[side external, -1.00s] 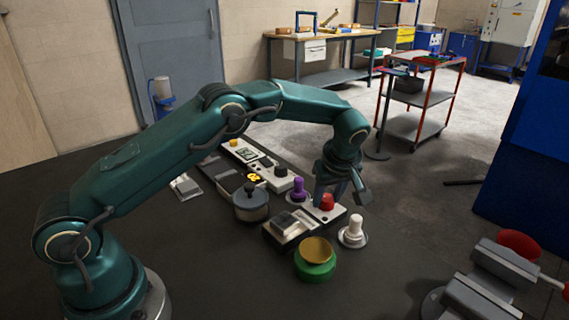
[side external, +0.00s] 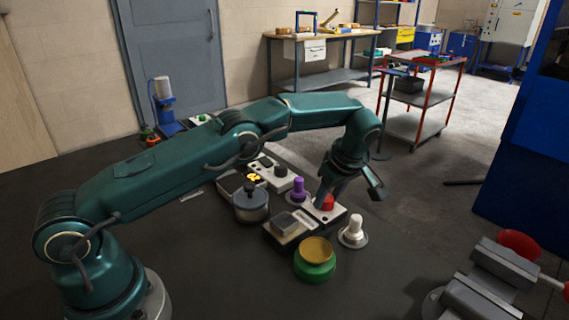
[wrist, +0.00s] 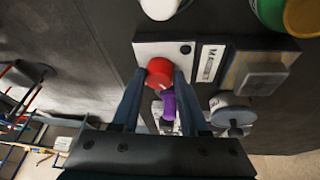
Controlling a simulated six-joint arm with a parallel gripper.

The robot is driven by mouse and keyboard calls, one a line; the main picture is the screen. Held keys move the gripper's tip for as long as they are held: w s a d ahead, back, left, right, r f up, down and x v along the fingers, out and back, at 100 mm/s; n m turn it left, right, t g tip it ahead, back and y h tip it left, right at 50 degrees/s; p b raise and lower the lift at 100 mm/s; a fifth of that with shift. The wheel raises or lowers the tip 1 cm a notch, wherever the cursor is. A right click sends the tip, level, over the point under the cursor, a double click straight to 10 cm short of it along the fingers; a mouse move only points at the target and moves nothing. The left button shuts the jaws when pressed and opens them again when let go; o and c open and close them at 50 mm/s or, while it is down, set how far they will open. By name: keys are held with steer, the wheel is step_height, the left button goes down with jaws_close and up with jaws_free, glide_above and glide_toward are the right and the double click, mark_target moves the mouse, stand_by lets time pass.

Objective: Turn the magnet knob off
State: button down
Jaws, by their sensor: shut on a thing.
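The red magnet knob (wrist: 159,69) sits on a white plate (wrist: 178,47) with a label reading "MAGNET" (wrist: 210,63) beside it. In the wrist view my gripper (wrist: 158,78) has one finger on each side of the knob and is shut on it. In the side external view the red knob (side external: 328,202) shows at the right end of the control box, with my gripper (side external: 321,200) reaching down to it at a tilt. The fingers partly cover the knob there. I cannot read the knob's setting.
A purple knob (side external: 298,186) stands close on the left, a white knob (side external: 354,231) on the right.

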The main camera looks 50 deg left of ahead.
steer(key=shift+c, duration=2.2)
jaws_free()
steer(key=shift+v, duration=2.5)
